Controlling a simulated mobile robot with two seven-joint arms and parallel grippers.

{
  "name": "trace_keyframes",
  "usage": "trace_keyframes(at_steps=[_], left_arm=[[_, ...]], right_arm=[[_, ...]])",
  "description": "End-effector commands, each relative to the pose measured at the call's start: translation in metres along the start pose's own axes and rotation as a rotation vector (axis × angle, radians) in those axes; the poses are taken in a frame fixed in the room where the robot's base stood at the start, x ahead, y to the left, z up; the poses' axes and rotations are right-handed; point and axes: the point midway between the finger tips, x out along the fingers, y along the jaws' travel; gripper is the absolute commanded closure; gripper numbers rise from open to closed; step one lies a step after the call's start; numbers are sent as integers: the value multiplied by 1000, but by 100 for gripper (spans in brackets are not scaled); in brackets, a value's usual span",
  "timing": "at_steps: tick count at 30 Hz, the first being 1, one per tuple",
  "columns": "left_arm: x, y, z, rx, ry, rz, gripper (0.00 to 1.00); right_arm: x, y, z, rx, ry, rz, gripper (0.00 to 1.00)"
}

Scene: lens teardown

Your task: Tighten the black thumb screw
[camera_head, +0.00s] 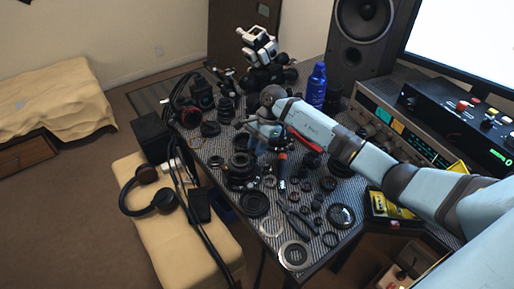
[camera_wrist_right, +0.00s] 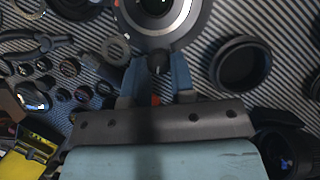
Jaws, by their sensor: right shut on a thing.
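The black thumb screw (camera_wrist_right: 157,63) shows in the right wrist view as a small dark knob at the lower edge of a large round lens part (camera_wrist_right: 193,30) with a silver ring. My right gripper (camera_wrist_right: 158,72) has its two blue fingers on either side of the screw and is shut on it. In the head view my right gripper (camera_head: 264,134) reaches down over the table, just behind a dark lens body (camera_head: 240,165). The screw is too small and covered to make out there. My left gripper is not in view.
The striped table (camera_head: 318,240) is crowded with lens rings, caps and tools. A black ring (camera_wrist_right: 240,63) lies right of the gripper in the wrist view. A blue bottle (camera_head: 317,86), a speaker (camera_head: 362,35) and electronic units stand behind. Headphones (camera_head: 150,200) rest on a bench.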

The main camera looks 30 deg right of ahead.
Motion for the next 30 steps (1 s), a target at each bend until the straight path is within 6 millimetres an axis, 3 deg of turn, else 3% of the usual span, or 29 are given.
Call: trace_keyframes(at_steps=[18,30], left_arm=[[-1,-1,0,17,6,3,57],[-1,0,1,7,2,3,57]], right_arm=[[0,6,1,457,1,-189,100],[0,7,3,622,0,-259,100]])
